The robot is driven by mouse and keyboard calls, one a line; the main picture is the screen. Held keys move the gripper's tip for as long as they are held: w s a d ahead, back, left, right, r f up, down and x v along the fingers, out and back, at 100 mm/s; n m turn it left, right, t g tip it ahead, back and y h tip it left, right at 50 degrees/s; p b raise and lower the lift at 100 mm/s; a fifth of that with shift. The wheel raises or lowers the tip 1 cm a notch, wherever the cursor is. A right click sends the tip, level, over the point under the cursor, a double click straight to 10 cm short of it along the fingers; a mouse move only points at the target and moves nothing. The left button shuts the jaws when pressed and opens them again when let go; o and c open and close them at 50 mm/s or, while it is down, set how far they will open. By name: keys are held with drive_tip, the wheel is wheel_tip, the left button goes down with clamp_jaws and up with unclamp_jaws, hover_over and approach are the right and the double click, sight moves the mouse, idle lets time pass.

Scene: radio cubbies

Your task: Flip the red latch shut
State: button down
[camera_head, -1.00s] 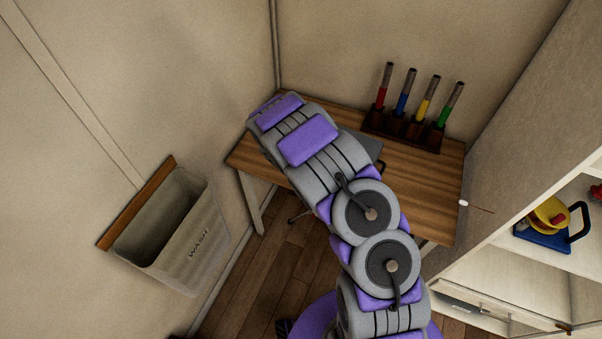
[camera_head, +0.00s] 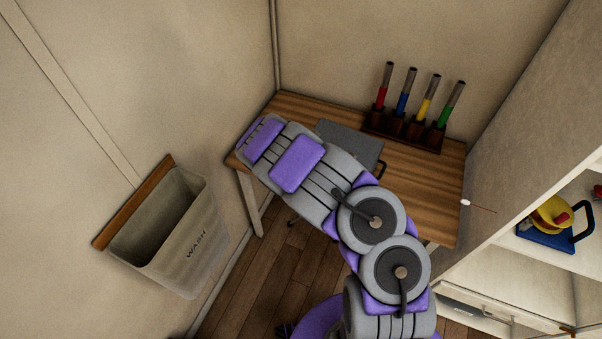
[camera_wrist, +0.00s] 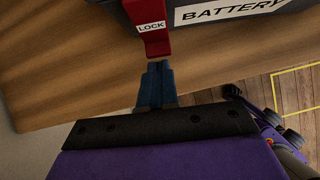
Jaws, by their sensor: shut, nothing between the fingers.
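The red latch (camera_wrist: 152,30), with a white LOCK label, shows at the top of the wrist view. It hangs on the edge of a dark case (camera_wrist: 225,16) marked BATTERY. My gripper (camera_wrist: 157,68) is shut and empty, its blue fingertips just below the latch's lower end. I cannot tell whether they touch it. In the head view, the grey case (camera_head: 350,142) lies on the wooden desk (camera_head: 420,205), partly behind my arm. The latch and my gripper are hidden in that view.
A rack (camera_head: 402,136) with several coloured tubes stands at the back of the desk. A WASH bin (camera_head: 190,235) hangs on the left wall. White shelves (camera_head: 510,255) at the right hold a blue and yellow object (camera_head: 548,222). The floor shows below the desk.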

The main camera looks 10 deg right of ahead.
drive_tip(key=shift+r, duration=0.1)
drive_tip(key=shift+r+p, duration=0.75)
drive_tip(key=shift+p, duration=0.1)
drive_tip(key=s+a+r+p, duration=0.4)
drive_tip(key=s+a+r, duration=0.3)
drive_tip(key=s, duration=0.1)
drive_tip(key=shift+s+a, duration=0.2)
drive_tip(key=shift+a, duration=0.2)
drive_tip(key=shift+r, duration=0.1)
idle(0.4)
